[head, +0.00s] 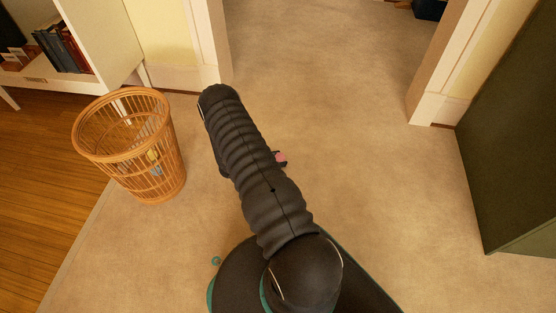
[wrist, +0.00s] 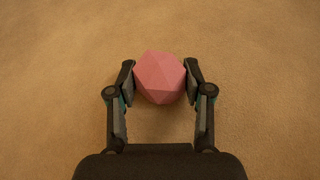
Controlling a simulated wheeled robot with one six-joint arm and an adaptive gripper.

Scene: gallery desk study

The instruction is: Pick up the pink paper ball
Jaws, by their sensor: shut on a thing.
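The pink paper ball (wrist: 160,78) is a faceted pink lump between the two fingertips of my gripper (wrist: 160,82) in the wrist view. Both fingers touch its sides, and the gripper is shut on it. Plain carpet shows behind it; I cannot tell whether the ball touches the floor. In the head view a small part of the pink ball (head: 281,157) shows just right of my arm, with a dark bit of my gripper (head: 281,162) beside it. My arm hides most of the gripper there.
A wicker basket (head: 128,145) with some small items inside stands on the left. A white shelf (head: 110,40) with books is behind it. A doorway opens at the top, and a dark green cabinet (head: 515,140) stands at the right.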

